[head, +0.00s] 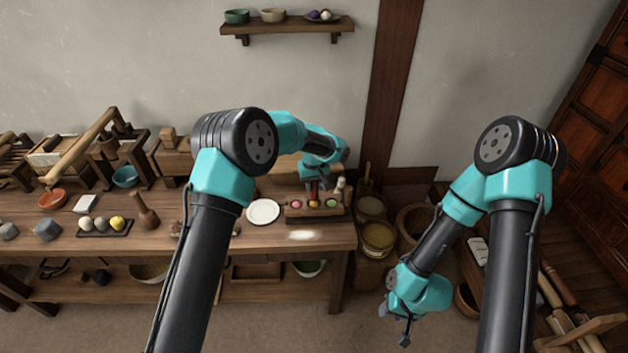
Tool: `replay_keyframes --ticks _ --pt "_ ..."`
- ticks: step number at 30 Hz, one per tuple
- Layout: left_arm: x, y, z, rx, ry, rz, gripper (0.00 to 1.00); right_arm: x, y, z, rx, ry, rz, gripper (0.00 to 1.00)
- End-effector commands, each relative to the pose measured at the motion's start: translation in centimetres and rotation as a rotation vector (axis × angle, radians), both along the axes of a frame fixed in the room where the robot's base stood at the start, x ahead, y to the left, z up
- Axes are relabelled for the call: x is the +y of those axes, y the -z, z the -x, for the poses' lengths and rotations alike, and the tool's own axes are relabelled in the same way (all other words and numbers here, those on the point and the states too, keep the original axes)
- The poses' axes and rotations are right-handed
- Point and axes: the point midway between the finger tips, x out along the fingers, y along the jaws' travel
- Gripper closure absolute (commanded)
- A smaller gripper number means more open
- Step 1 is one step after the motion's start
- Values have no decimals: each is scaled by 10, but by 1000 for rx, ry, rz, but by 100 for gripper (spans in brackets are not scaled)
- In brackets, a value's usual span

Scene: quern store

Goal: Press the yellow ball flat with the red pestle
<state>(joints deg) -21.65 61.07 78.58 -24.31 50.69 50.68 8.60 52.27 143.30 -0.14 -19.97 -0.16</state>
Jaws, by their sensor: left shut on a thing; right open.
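My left gripper (314,182) is over the right part of the table, shut on the red pestle (313,190), which points down. Below it is a dark wooden tray (318,217) with a row of small coloured pieces: pink (296,204), the yellow ball (314,204) and green (331,203). The pestle's lower end is just above or on the yellow ball; I cannot tell whether they touch. A larger yellow ball (117,223) sits with pale balls on another dark tray (92,233) at the left. My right gripper (404,336) is open and empty, low beyond the table's right end.
A white plate (263,211) lies left of the coloured pieces' tray. A pale powdery patch (301,235) is on the table in front. A brown wooden pestle (145,211) stands at left. Baskets of grain (378,237) stand right of the table. A shelf (288,26) hangs above.

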Motion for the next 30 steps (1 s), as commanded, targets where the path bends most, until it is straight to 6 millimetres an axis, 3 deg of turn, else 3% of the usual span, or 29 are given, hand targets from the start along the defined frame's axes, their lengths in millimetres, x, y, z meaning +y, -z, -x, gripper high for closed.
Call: replay_keyframes --ticks 7,30 --pt "0 10 0 0 0 0 96 0 0 0 0 0 0 57" --pt "0 11 0 -1 1 0 96 0 0 0 0 0 0 57"
